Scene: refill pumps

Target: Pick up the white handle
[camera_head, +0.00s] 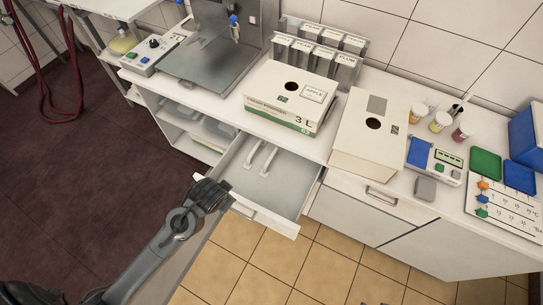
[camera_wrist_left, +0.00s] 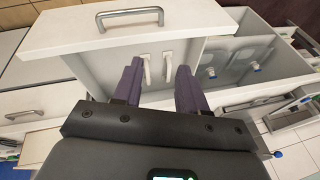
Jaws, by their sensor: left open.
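Two white handles lie side by side inside the open drawer (camera_head: 290,201): the left handle (camera_head: 254,156) and the right handle (camera_head: 269,160). In the left wrist view the left handle (camera_wrist_left: 146,69) and the right handle (camera_wrist_left: 167,66) both show in the gap between my fingers. My left gripper (camera_head: 210,192) is at the drawer's left side in the head view. It is open and empty, with dark purple fingers (camera_wrist_left: 158,76) pointing toward the drawer. I cannot tell how far the fingertips are from the handles. My right gripper is not in view.
The counter above holds an APPLE box (camera_head: 287,96), a second white box (camera_head: 368,138) and a blue-and-white device (camera_head: 434,160). An open shelf (camera_head: 187,121) is left of the drawer. The drawer front has a metal handle (camera_wrist_left: 130,14). Tiled floor lies below.

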